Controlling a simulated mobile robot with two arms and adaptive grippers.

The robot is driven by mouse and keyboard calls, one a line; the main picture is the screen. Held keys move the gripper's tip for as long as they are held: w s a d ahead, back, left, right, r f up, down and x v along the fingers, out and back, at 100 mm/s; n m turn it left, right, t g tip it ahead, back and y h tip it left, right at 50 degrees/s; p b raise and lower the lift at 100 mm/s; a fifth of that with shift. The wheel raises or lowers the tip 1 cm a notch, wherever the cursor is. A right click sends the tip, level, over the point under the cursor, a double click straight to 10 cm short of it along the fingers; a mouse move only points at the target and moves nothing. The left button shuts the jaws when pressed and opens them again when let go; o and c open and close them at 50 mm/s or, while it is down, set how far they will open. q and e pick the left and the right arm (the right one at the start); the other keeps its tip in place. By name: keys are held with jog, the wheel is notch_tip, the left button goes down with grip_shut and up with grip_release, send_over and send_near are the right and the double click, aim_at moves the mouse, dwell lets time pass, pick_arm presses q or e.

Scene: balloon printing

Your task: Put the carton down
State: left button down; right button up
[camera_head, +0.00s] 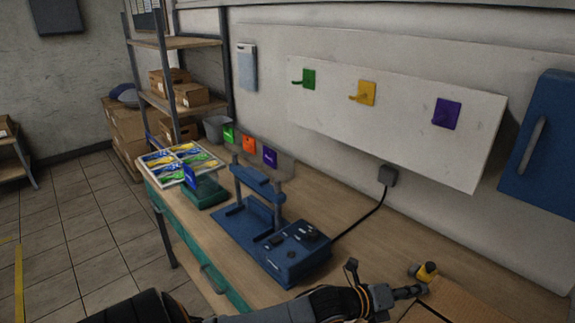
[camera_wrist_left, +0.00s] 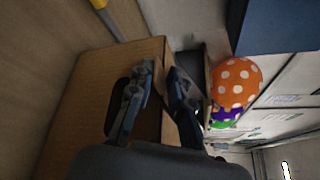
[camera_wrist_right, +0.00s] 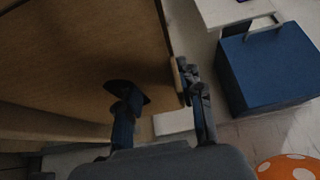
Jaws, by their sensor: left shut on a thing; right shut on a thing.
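The brown cardboard carton (camera_head: 462,303) shows only in part at the bottom right of the head view. My left gripper (camera_head: 418,291) is at its left edge. In the left wrist view the carton (camera_wrist_left: 85,95) fills the left half, and my left gripper (camera_wrist_left: 160,76) is shut on its wall, one finger at a dark hand hole. In the right wrist view the carton (camera_wrist_right: 75,60) fills the upper left. My right gripper (camera_wrist_right: 158,86) is shut on its wall at another hand hole. Whether the carton's bottom touches the table is hidden.
The wooden workbench (camera_head: 345,240) carries a blue press (camera_head: 285,250), a green scale (camera_head: 205,192) and a tray of colored packets (camera_head: 153,156). A blue cabinet (camera_head: 545,140) hangs at right. Dotted balloons (camera_wrist_left: 236,82) show beyond the carton.

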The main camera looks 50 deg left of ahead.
pick_arm(q)
jog(key=c, duration=1.6)
grip_release()
jog(key=shift+s+f, duration=0.1)
jog(key=shift+f, duration=0.25)
jog(key=shift+c, duration=0.2)
pick_arm(e)
jog(key=o, duration=0.8)
jog(key=shift+a+f, duration=0.1)
jog(key=shift+f, duration=0.05)
pick_arm(q)
jog(key=o, duration=0.4)
jog(key=shift+r, duration=0.2)
pick_arm(e)
jog(key=o, duration=0.5)
jog(key=shift+s, duration=0.1)
jog(key=shift+c, duration=0.2)
pick_arm(q)
jog(key=v, duration=1.2)
jog(key=shift+a+f, duration=0.1)
pick_arm(e)
jog(key=v, duration=1.2)
jog(key=shift+f, duration=0.1)
